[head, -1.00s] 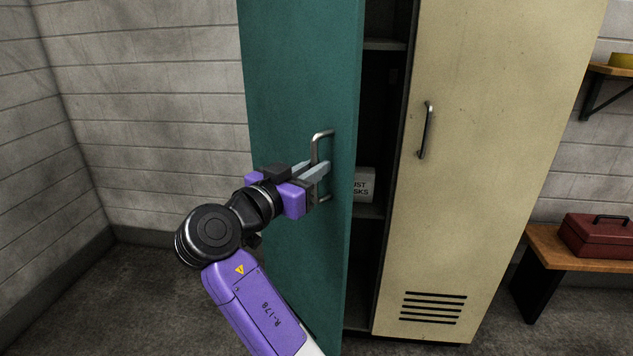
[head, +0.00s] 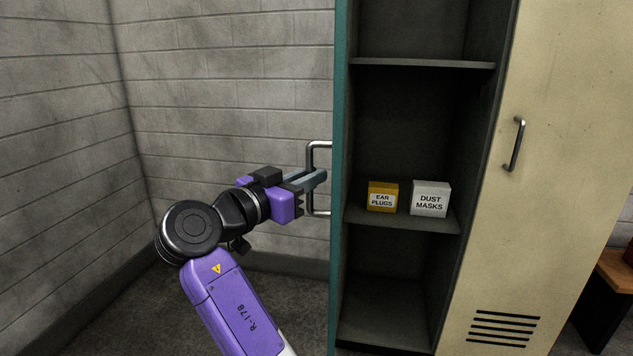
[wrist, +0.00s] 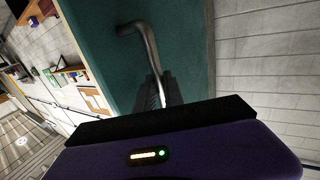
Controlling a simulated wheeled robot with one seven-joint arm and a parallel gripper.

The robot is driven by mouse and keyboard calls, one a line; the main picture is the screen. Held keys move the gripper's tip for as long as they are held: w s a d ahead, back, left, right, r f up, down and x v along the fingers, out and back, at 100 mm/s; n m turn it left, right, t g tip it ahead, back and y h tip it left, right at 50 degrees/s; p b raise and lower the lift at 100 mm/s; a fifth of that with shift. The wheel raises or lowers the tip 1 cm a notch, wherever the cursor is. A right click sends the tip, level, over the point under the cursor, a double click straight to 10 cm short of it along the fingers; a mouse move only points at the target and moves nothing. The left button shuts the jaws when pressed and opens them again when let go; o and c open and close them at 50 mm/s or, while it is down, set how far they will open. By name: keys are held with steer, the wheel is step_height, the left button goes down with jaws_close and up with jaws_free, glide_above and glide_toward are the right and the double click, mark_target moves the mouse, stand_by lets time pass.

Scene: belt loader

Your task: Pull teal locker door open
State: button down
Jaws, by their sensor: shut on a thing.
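The teal locker door (head: 339,100) stands wide open and shows nearly edge-on in the head view. Its metal bar handle (head: 311,150) sticks out to the left. My gripper (head: 318,178) is shut on the handle's upright bar. In the wrist view the fingers (wrist: 165,92) close around the handle (wrist: 143,38), against the teal door face (wrist: 100,60). The locker interior is exposed, with a yellow ear plugs box (head: 382,196) and a white dust masks box (head: 431,199) on the middle shelf (head: 400,219).
A closed cream locker door (head: 560,150) with its own handle (head: 514,144) stands to the right. A bench (head: 615,275) is at the far right edge. A block wall (head: 220,90) rises behind and left, with clear floor below.

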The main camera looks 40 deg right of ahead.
steer(key=shift+w+a, duration=0.15)
steer(key=shift+w, duration=0.1)
steer(key=c, duration=1.5)
jaws_free()
steer(key=shift+o, duration=0.2)
steer(key=s+a, duration=0.1)
steer(key=a, duration=0.6)
steer(key=shift+s+a, duration=0.25)
steer(key=shift+a, duration=0.05)
